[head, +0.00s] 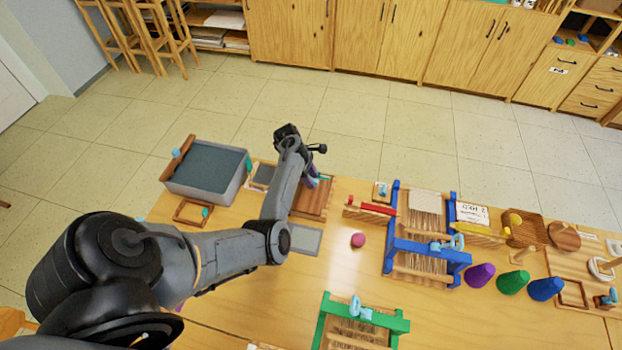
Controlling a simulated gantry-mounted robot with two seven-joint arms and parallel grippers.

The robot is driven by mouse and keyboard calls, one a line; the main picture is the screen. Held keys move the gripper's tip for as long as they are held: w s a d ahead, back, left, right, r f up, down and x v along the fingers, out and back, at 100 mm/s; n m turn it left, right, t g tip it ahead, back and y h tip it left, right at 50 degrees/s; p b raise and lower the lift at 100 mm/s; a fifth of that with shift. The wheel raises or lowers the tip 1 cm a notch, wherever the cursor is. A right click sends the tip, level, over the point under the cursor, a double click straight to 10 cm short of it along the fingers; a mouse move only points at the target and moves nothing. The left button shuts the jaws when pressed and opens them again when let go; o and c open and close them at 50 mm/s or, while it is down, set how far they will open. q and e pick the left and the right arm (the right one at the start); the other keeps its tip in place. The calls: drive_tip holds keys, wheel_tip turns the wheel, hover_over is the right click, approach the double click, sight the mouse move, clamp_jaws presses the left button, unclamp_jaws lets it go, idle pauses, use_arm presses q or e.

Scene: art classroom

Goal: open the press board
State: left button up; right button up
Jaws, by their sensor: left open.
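A small brown wooden board (309,204), which looks like the press board, lies near the far edge of the table. It appears flat, but my left arm and gripper hide its left and far parts, so I cannot tell if it is raised. My left gripper (313,178) is over the board's far side, pointing down, and is open. A small teal piece shows beside the fingers. Whether the fingers touch the board is too small to tell. My right gripper is out of view.
A grey-filled tray (206,174) stands left of the gripper, and a grey plate (305,239) lies nearer. A pink ball (358,240), blue frame (428,258), green frame (359,323) and coloured cones (513,282) are to the right. Bare table surrounds the ball.

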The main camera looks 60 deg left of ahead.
use_arm(q)
drive_tip(key=shift+f, duration=0.25)
clamp_jaws()
drive_tip(key=shift+r, duration=0.1)
idle(0.3)
